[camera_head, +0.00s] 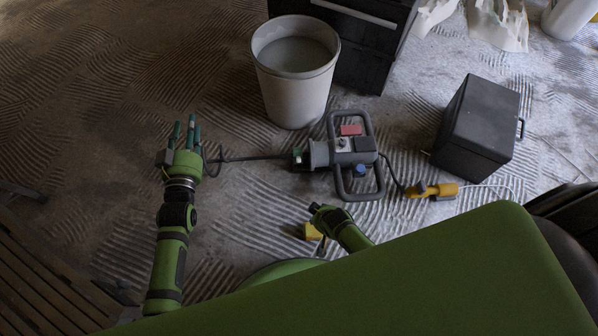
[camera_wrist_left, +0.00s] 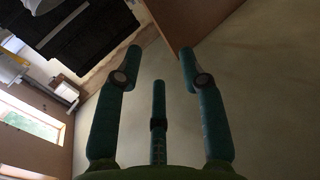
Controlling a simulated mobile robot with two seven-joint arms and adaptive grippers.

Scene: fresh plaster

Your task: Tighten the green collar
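A grey two-handled mixer (camera_head: 350,155) lies on the floor, its shaft and whisk pointing left. My left gripper (camera_head: 184,126) is left of the collar, near the whisk end and well apart from the collar. Its teal fingers are spread and empty, and they also show open in the left wrist view (camera_wrist_left: 160,65), facing a plain wall. No fingers of my right gripper can be made out.
A pale bucket (camera_head: 293,95) stands behind the mixer. A black case (camera_head: 480,125) is at the right, and a yellow cable connector (camera_head: 432,190) lies before it. A small yellow block (camera_head: 312,231) is nearer. Wooden slats (camera_head: 45,275) are at lower left.

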